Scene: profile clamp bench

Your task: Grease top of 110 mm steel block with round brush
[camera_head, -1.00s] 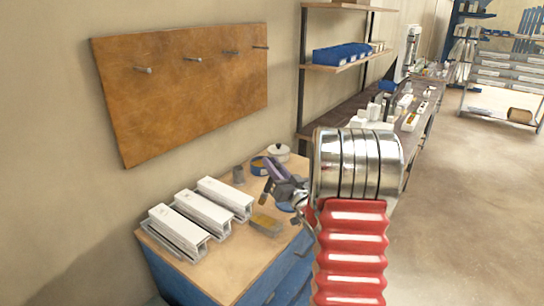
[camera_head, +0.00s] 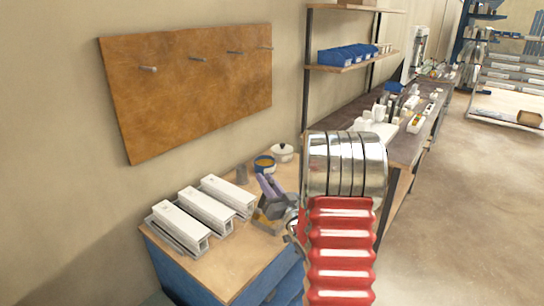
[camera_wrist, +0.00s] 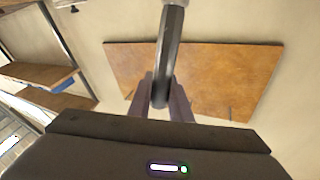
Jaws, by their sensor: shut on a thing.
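My gripper (camera_wrist: 160,100) is shut on a dark six-sided handle (camera_wrist: 168,60), which I take for the round brush. The handle runs to the top edge of the wrist view, where a paler end shows; no bristles are clear. In the head view my gripper (camera_head: 270,188) is over the right part of the bench, near a blue tin with orange contents (camera_head: 264,164). Three long white-topped profiles (camera_head: 206,212) lie side by side on the left of the bench. A small grey cylinder (camera_head: 242,174) stands behind them. I cannot tell which piece is the 110 mm steel block.
A white lidded pot (camera_head: 282,152) stands at the bench's back. A brown board with pegs (camera_head: 190,85) hangs on the wall. A shelf with blue bins (camera_head: 345,54) and a long cluttered bench are to the right. The wooden bench top (camera_head: 225,272) is clear in front.

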